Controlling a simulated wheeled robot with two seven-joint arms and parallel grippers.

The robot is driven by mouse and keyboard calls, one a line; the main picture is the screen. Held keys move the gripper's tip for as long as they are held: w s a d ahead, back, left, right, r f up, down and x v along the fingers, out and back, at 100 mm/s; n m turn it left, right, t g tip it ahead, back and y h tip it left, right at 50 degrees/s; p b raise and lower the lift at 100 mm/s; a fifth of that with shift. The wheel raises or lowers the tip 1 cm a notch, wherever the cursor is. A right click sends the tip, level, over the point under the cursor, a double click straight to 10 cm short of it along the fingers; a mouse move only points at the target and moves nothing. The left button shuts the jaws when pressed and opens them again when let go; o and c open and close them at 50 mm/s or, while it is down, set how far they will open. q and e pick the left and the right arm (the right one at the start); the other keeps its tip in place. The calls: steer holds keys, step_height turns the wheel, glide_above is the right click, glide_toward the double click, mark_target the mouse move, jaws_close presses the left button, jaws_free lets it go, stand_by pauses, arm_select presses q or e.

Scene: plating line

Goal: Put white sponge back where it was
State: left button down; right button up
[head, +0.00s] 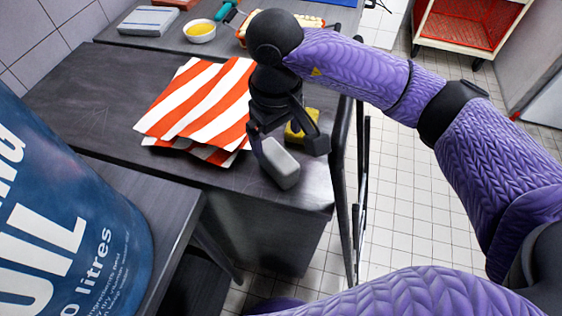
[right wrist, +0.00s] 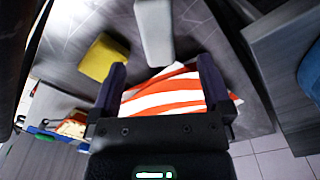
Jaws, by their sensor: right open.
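The white sponge (head: 280,163), a pale grey-white block, lies on the dark table near its front right corner. It also shows at the top of the right wrist view (right wrist: 155,32), centred ahead of the fingers. My right gripper (head: 290,146) is open and points down just above and behind the sponge. In the right wrist view its fingers (right wrist: 161,66) are apart, with the sponge's near end in line with the gap. I cannot tell whether they touch it. My left gripper is not in view.
A yellow sponge (head: 301,126) sits close behind the right gripper. Orange-and-white striped cloths (head: 195,105) lie to the left. A large blue oil container (head: 70,220) stands at front left. A bowl with yellow contents (head: 200,31) is at the back. Bare tabletop (head: 85,95) lies left of the cloths.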

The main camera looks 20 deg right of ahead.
mark_target(278, 154)
steer(key=f, duration=0.7)
steer(key=shift+w+d+b, duration=0.1)
steer(key=shift+w+b, duration=0.2)
steer(key=shift+b, duration=0.1)
jaws_close()
